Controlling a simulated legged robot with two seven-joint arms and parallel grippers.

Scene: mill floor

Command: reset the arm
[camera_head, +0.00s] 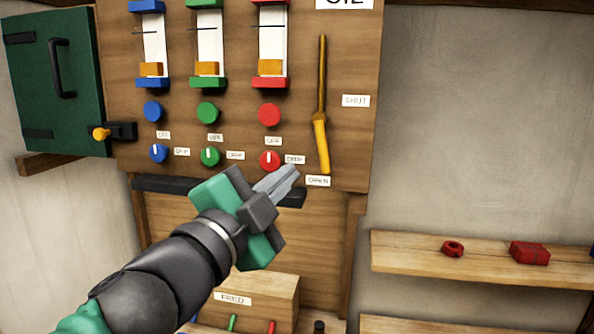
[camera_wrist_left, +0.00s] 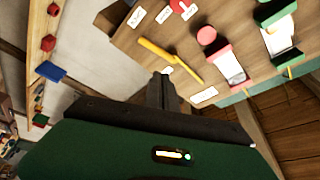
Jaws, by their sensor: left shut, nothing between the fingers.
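My left gripper (camera_head: 289,176) is shut and empty. It is in front of the lower part of the wooden control panel (camera_head: 345,60), just below the red lower knob (camera_head: 269,160) and left of the OPEN label. The yellow lever (camera_head: 321,105) on the panel points down, its lower end beside the OPEN label (camera_head: 318,181); the SHUT label (camera_head: 356,101) is higher up. In the left wrist view the shut fingers (camera_wrist_left: 163,90) point toward the panel, and the yellow lever (camera_wrist_left: 165,56) shows beyond them, apart from them. My right gripper is not in view.
Blue, green and red gauges (camera_head: 270,40) with knobs fill the panel. A green door (camera_head: 50,85) with a yellow-knobbed latch is at left. A wooden shelf (camera_head: 470,262) at right holds red parts. A FEED box (camera_head: 255,297) stands below. The wall at right is bare.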

